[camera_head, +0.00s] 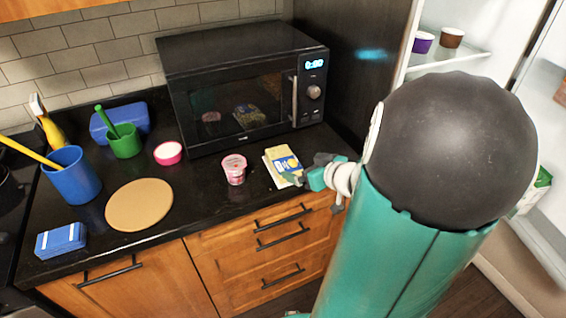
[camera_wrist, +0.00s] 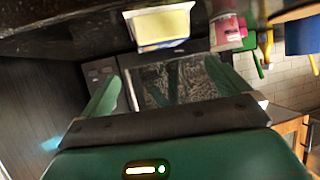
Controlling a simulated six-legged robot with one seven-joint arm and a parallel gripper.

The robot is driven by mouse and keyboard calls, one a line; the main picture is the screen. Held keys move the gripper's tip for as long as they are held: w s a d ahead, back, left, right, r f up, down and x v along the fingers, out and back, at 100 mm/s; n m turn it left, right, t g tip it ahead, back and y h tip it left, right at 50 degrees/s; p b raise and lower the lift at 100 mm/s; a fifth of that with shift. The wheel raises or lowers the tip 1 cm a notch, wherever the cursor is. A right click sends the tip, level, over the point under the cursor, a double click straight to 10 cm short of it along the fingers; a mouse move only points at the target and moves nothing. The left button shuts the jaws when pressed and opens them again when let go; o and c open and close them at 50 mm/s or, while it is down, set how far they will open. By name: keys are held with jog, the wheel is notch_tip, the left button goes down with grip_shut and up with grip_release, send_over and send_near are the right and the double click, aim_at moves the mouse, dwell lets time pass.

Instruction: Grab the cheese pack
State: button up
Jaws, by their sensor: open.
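The cheese pack (camera_head: 281,158), pale yellow with a blue and yellow label, lies on the black counter in front of the microwave. In the wrist view the cheese pack (camera_wrist: 160,25) shows at the top middle, beyond the fingertips. My gripper (camera_head: 312,175) is at the right front of the pack, close to it in the head view. In the wrist view my gripper (camera_wrist: 167,72) has its two green fingers spread wide with nothing between them. The head view does not show clearly whether a finger touches the pack.
A pink cup (camera_head: 234,169) stands just left of the pack. The black microwave (camera_head: 235,90) is behind it. A round tan board (camera_head: 139,204), blue cup (camera_head: 72,175) and green cup (camera_head: 124,141) are farther left. An open fridge (camera_head: 445,60) is at the right.

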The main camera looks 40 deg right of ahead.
aim_at(285, 159)
jog(key=shift+x, duration=5.15)
jog(key=shift+d, duration=0.1)
jog(key=shift+c, duration=0.2)
jog(key=c, duration=1.3)
